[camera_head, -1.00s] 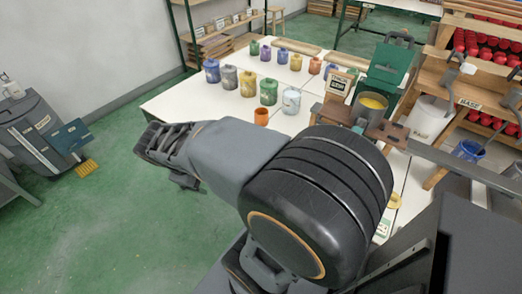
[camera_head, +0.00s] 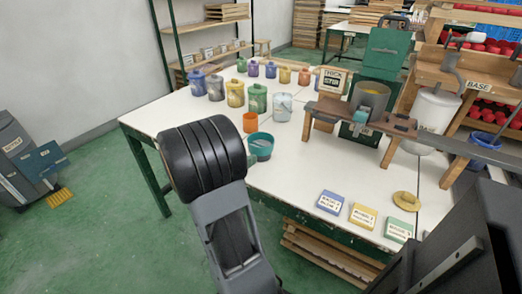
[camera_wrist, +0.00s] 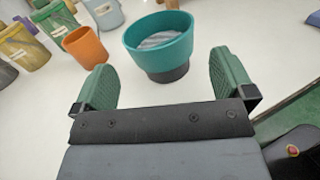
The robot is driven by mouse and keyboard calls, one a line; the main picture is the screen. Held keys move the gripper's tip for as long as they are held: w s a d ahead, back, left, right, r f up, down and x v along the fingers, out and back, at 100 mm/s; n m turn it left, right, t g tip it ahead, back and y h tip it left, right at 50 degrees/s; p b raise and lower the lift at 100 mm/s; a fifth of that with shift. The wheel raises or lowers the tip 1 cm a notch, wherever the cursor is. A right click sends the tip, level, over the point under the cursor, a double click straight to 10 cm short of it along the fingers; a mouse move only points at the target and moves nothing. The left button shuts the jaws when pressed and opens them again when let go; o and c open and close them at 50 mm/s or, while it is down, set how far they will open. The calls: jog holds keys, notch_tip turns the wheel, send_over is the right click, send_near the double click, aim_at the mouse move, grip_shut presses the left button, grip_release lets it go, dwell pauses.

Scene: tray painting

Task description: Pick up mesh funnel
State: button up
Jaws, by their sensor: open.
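The mesh funnel is a teal round cup with a grey mesh inside and a dark lower part. It stands upright on the white table near its edge, in the head view (camera_head: 261,149) and at the upper middle of the wrist view (camera_wrist: 160,52). My gripper (camera_wrist: 165,82) is open and empty, with its two green fingers apart. The funnel appears ahead of the fingers, centred between them, with no visible contact. In the head view my arm hides the gripper.
An orange cup (camera_head: 250,122) stands close to the funnel, on its left in the wrist view (camera_wrist: 85,47). Several paint jars (camera_head: 235,93) stand behind. A green machine (camera_head: 382,62) is at the right. The white table (camera_head: 295,165) is clear right of the funnel.

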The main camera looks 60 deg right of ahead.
aim_at(270, 137)
jog(key=shift+b+x, duration=0.8)
jog(key=shift+x, duration=2.9)
jog(key=shift+w, duration=0.15)
jog(key=shift+c, duration=0.5)
jog(key=c, duration=0.5)
jog(key=shift+c, duration=0.2)
